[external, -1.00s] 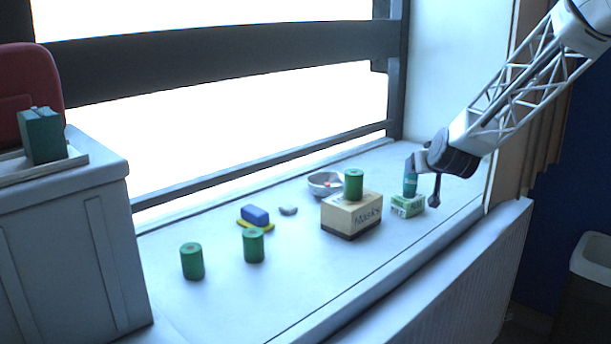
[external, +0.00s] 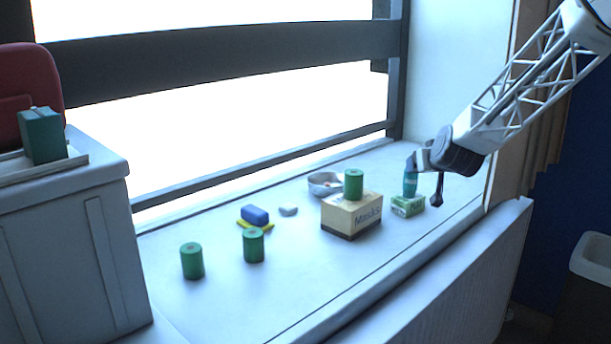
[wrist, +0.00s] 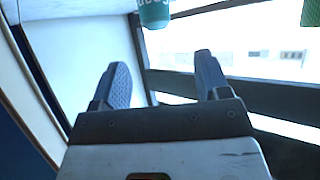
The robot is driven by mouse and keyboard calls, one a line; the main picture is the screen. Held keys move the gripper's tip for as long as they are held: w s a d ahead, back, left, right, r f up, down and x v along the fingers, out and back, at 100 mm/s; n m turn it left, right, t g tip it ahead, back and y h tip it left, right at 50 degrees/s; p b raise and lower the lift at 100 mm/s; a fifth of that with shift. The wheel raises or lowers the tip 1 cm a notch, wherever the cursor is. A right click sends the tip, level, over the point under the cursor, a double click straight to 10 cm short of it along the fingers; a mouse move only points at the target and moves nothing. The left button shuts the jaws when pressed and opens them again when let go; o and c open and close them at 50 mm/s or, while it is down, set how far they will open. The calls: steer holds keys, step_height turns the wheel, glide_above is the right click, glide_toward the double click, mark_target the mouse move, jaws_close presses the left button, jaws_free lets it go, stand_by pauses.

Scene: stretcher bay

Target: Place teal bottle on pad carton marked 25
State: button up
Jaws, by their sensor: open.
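The teal bottle (external: 410,182) stands upright on the small green and white pad carton (external: 407,205) at the right of the sill. The number on the carton is too small to read. My gripper (external: 424,182) is just right of the bottle, at about its height. In the wrist view my gripper's fingers (wrist: 163,80) are spread with nothing between them. The bottle also shows in the wrist view (wrist: 154,13), cut off by the top edge, beyond the fingertips and apart from them.
A masks box (external: 350,217) with a green can (external: 353,184) on top stands left of the carton. A round dish (external: 325,190) lies behind it. Two more green cans stand at the left, near a blue block (external: 255,214). The front sill is clear.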

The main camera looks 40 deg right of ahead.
steer(key=s+a+r+n+g+y, duration=0.1)
steer(key=s+a+r+n+y, duration=0.25)
steer(key=a, duration=0.65)
steer(key=s+a+r+n+g+y, duration=0.1)
steer(key=s+a+r+y, duration=0.4)
steer(key=a, duration=0.6)
steer(key=s+a+g, duration=0.1)
steer(key=s+a, duration=0.2)
steer(key=s, duration=0.5)
steer(key=s+a+r+n+g+h, duration=0.1)
steer(key=s+a+g, duration=0.1)
steer(key=s, duration=0.6)
steer(key=s+a+n+g, duration=0.1)
steer(key=s+a+g, duration=0.1)
steer(key=s+a, duration=0.2)
steer(key=s, duration=0.3)
steer(key=shift+s+a+r, duration=0.15)
steer(key=shift+s+a, duration=0.25)
steer(key=shift+n+h, duration=0.25)
